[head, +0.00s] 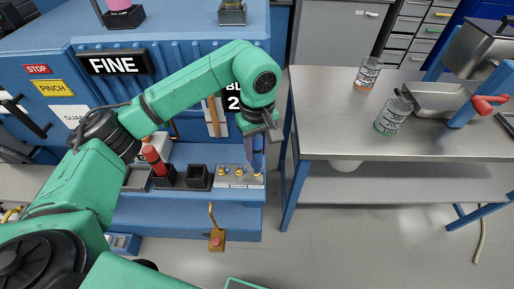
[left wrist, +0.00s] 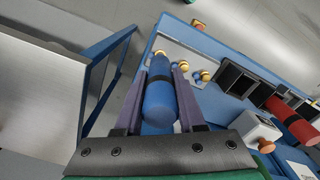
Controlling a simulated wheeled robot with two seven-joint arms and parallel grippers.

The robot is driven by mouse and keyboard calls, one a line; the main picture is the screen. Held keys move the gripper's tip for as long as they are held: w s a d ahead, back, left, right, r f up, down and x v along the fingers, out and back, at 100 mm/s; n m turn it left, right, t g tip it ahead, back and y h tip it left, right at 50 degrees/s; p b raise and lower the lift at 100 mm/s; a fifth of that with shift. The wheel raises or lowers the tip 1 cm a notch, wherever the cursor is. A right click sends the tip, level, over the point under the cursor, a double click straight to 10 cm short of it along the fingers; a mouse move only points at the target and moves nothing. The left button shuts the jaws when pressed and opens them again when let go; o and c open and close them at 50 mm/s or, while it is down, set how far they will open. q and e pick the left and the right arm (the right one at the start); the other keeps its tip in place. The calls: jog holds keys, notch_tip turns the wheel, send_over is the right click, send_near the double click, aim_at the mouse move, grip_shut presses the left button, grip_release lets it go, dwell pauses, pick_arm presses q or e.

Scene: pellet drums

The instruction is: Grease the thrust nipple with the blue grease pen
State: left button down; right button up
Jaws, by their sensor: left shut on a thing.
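The blue grease pen (head: 257,161) is held in my left gripper (head: 257,147), pointing down at the right end of a grey nipple plate (head: 230,181). In the left wrist view the blue pen (left wrist: 160,98) lies between the two purple fingers of the left gripper (left wrist: 165,72). Its far end is at or just above a brass nipple (left wrist: 160,53); I cannot tell whether they touch. Other brass nipples (left wrist: 204,76) stand beside it on the plate. In the head view the left nipple (head: 222,171) and middle nipple (head: 239,172) are clear. Their labels are too small to read. My right gripper is not in view.
A red pen (head: 155,160) stands in a black holder left of the plate; the holder (head: 198,178) next to it looks empty. A steel table (head: 330,135) with two labelled jars (head: 393,116) stands to the right.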

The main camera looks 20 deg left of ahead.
aim_at(257, 136)
pick_arm(q)
jog(key=shift+s+f+b, duration=0.1)
jog(key=shift+b, duration=0.2)
dwell(1.0)
jog(key=shift+r+p, duration=2)
jog(key=shift+r, duration=1.6)
